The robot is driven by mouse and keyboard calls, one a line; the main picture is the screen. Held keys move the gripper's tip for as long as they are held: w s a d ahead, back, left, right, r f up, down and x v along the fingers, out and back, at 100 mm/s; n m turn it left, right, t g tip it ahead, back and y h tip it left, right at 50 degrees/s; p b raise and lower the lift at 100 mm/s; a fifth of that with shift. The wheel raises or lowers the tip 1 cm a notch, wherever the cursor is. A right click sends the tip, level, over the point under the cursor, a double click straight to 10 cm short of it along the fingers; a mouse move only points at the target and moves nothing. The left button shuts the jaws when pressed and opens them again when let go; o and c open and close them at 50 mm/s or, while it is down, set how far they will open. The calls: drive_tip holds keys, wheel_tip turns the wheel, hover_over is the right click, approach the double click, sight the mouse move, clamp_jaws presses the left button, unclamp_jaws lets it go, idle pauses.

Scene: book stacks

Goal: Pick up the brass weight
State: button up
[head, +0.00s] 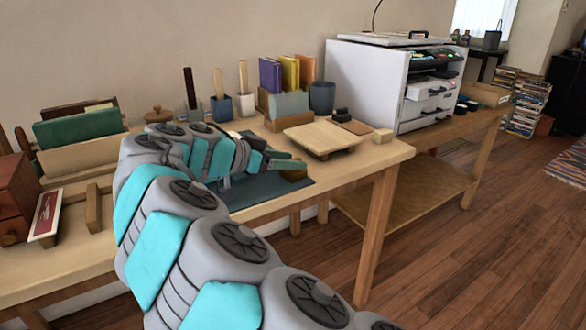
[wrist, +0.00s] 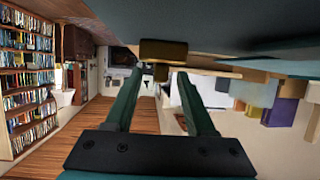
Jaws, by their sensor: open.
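The brass weight (wrist: 163,48) shows in the wrist view as a dull gold block with a small knob, just beyond and between my fingertips. In the head view a brownish block (head: 294,175), likely the same weight, sits at the edge of the dark mat (head: 268,192), partly hidden by my fingers. My gripper (head: 284,161) is low over the mat. In the wrist view my gripper (wrist: 160,74) is open, with its two dark green fingers apart. The knob lies between the tips; I cannot tell whether they touch it.
A wooden rack (head: 93,207) is at left. Floor is open at right.

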clamp_jaws()
idle(0.3)
drive_tip(key=shift+r, duration=0.1)
idle(1.0)
